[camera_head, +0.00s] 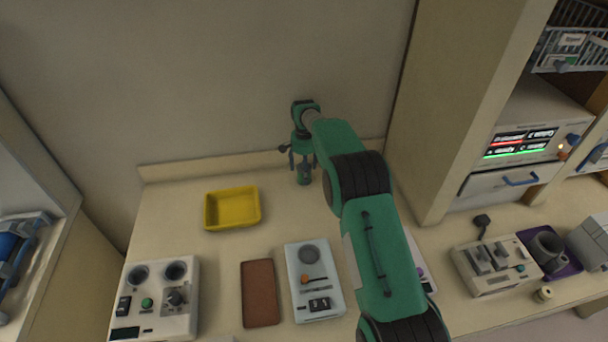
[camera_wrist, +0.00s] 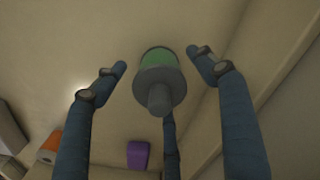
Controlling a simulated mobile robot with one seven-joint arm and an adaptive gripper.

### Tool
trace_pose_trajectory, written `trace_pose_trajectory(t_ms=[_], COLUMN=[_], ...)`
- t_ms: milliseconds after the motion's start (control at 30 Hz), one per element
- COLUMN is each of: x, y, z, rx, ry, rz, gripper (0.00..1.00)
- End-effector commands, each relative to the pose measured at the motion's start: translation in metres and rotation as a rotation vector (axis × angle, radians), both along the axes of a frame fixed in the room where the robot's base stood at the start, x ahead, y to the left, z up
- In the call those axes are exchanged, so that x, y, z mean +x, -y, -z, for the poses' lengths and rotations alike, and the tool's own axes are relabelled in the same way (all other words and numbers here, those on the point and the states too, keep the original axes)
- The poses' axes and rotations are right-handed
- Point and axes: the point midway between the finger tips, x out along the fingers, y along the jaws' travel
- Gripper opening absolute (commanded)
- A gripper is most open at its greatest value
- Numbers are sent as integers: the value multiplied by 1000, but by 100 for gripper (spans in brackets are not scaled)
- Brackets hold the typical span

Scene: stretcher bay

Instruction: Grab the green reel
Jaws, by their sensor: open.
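The green reel (camera_wrist: 159,58) shows in the wrist view, with a green middle and a grey flange and stub facing the camera. My gripper (camera_wrist: 157,66) is open, with blue fingers spread to the left and right of the reel and a third finger partly hidden behind its stub. Visible gaps separate the left and right fingers from the reel; I cannot tell whether the third touches it. In the head view my gripper (camera_head: 302,165) points down at the back of the counter, near the wall. The reel is hard to make out there among the fingers.
A yellow tray (camera_head: 232,224) stands left of my gripper on the counter (camera_head: 180,212). Nearer are a brown pad (camera_head: 259,293), a pale device (camera_head: 314,282) and a control box (camera_head: 156,300). A cabinet side (camera_head: 452,110) rises to the right. The wrist view shows a purple object (camera_wrist: 138,154).

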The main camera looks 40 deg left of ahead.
Motion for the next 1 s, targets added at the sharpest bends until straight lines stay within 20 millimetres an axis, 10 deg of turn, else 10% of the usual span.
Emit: trace_pose_trajectory(t_ms=[733,1000], x=[-1,-1], y=[0,0], z=[14,14], rx=[0,0], ry=[-1,-1], rz=[0,0], gripper=[71,20])
